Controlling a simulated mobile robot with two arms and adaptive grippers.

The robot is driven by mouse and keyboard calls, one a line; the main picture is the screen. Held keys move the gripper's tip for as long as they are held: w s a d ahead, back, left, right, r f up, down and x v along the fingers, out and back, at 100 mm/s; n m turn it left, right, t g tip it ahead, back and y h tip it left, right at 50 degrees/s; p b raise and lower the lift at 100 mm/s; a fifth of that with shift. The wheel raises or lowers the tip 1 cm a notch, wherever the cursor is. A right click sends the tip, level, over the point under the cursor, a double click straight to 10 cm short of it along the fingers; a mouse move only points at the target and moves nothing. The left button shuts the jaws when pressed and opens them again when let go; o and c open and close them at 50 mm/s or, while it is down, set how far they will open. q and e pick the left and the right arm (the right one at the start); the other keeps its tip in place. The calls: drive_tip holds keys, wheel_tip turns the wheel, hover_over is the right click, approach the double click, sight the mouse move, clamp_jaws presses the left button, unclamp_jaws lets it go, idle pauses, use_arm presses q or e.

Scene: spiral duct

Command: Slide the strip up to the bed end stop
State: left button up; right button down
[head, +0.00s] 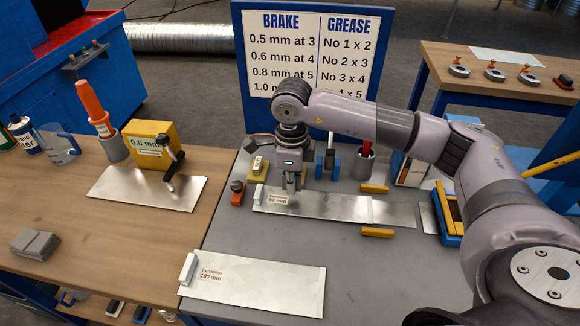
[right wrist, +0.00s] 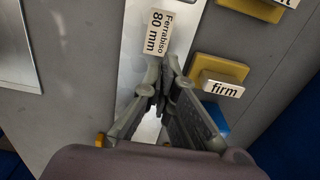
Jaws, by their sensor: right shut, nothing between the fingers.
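The metal strip labelled "Ferrabiso 80 mm" (head: 330,206) lies flat on the grey bench top, with a pale block at its left end. It also shows in the right wrist view (right wrist: 136,62), passing under my gripper. A line crosses the metal toward its right part; I cannot tell whether this is the strip's end. My right gripper (head: 290,190) points down at the strip's left part near the label. Its fingers (right wrist: 164,82) are shut together and empty; contact with the strip is unclear. I cannot identify the bed end stop with certainty. My left gripper is not in view.
Yellow bars (head: 374,188) and (head: 377,232) lie on either side of the strip. A yellow block with a "firm" tag (right wrist: 220,90) stands beside it. A wider "100 mm" strip (head: 270,289) lies at the front. A blue and yellow fixture (head: 448,213) stands right.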

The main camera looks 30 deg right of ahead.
sight(262, 188)
wheel_tip(262, 188, down, 2)
drive_tip(key=shift+s, duration=0.1)
drive_tip(key=shift+w+a+f+p, duration=0.1)
drive_tip(key=shift+w+a+p, duration=0.3)
drive_tip(key=shift+w+a, duration=0.35)
drive_tip(key=shift+w+a+f+p, duration=0.1)
drive_tip(key=shift+w+a+p, duration=0.35)
drive_tip(key=shift+a, duration=0.4)
drive_tip(key=shift+w, duration=0.1)
drive_tip(key=shift+w+a+b, duration=0.9)
drive_tip(key=shift+a+b, duration=0.2)
drive_tip(key=shift+a, duration=0.1)
drive_tip(key=shift+w+a, duration=0.1)
drive_tip(key=shift+a, duration=0.05)
